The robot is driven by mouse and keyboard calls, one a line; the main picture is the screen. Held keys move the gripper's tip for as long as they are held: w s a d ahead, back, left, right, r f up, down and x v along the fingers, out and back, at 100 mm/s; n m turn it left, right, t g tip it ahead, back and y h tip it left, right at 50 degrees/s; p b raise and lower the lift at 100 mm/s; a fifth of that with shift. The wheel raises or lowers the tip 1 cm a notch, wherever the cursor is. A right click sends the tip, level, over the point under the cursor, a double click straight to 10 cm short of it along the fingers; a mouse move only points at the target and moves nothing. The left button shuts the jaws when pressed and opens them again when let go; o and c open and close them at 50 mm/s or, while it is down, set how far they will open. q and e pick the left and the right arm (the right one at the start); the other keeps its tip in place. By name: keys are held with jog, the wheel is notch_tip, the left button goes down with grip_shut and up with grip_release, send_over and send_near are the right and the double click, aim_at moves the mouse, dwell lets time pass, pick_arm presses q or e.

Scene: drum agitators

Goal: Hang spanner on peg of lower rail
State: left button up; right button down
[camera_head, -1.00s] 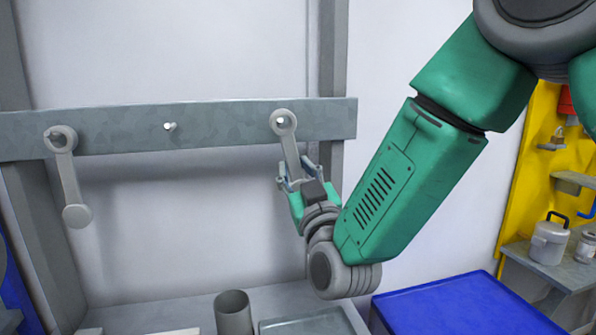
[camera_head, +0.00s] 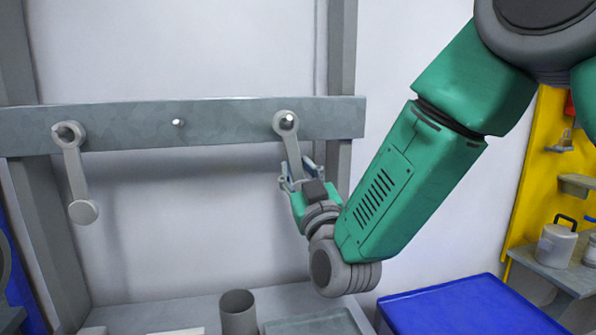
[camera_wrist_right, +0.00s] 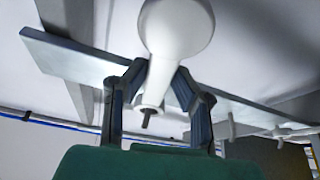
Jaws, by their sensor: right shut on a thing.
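A grey spanner (camera_head: 291,150) is in my right gripper (camera_head: 298,182), which is shut on its lower shank. Its ring end is up at the right peg (camera_head: 289,119) of the grey rail (camera_head: 232,135). The peg's pale tip shows within the ring's hole; I cannot tell how deep the peg sits. In the right wrist view the spanner (camera_wrist_right: 158,75) passes between the two fingers (camera_wrist_right: 160,88), its round end close to the camera. The rail (camera_wrist_right: 75,60) runs behind it. My left gripper is not in view.
Another spanner (camera_head: 77,180) hangs on the rail's left peg. The middle peg (camera_head: 178,122) is bare. Below stand a grey cup (camera_head: 238,315) and a blue-topped surface (camera_head: 450,305). A yellow panel (camera_head: 530,180) is at right.

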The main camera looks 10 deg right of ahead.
jog(key=c, duration=1.2)
grip_release()
jog(key=shift+a, duration=0.1)
